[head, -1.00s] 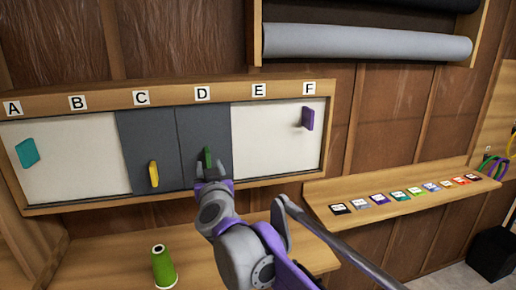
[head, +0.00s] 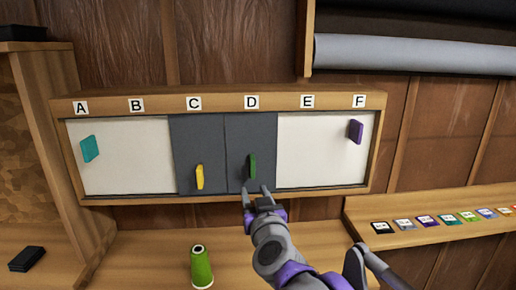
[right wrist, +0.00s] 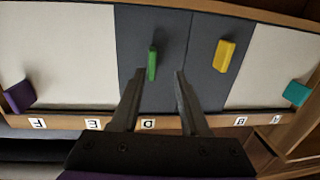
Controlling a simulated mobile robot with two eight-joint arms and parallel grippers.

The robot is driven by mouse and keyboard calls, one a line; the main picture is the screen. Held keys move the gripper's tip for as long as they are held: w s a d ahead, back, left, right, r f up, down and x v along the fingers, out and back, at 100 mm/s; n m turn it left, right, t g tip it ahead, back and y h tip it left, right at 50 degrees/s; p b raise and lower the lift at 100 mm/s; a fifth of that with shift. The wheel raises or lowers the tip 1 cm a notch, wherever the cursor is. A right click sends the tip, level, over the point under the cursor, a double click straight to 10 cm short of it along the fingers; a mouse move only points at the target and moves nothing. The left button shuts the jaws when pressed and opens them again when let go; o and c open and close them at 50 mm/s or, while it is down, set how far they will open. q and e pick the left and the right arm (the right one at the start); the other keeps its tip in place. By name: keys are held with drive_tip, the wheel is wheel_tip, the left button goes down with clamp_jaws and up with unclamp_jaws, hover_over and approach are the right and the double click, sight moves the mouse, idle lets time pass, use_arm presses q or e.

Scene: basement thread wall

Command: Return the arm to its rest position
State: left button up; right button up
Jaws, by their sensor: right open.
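My right gripper (head: 257,188) is open in front of the wall cabinet, just below the green handle (head: 252,166) on the dark panel under letter D. In the right wrist view the open fingers (right wrist: 158,75) point toward the panels, with the green handle (right wrist: 152,64) ahead between them and a little left of centre. Nothing is between the fingers, and they look apart from the handle. My right arm (head: 272,250) reaches up from the bottom of the head view. My left gripper is not in view.
The cabinet also has a yellow handle (head: 199,177), a teal handle (head: 90,149) and a purple handle (head: 355,131). A green thread spool (head: 201,268) stands on the shelf below. Colored cards (head: 427,222) lie on the right ledge. A black box (head: 27,259) sits at left.

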drive_tip(key=s+d+f+g+p, duration=0.2)
drive_tip(key=s+d+f+g, duration=0.2)
drive_tip(key=s+f, duration=0.5)
drive_tip(key=s+d+f+g+h+p, duration=0.1)
drive_tip(key=s+d+f+g+p, duration=0.1)
drive_tip(key=s+d+f, duration=0.3)
drive_tip(key=s+d+f+m+g+h+p, duration=0.1)
drive_tip(key=s+d+f+g, duration=0.4)
drive_tip(key=s+f, duration=0.7)
drive_tip(key=s+p, duration=0.1)
drive_tip(key=s, duration=0.1)
drive_tip(key=shift+s+f+g, duration=0.3)
drive_tip(key=shift+s+f, duration=0.1)
drive_tip(key=shift+d, duration=0.1)
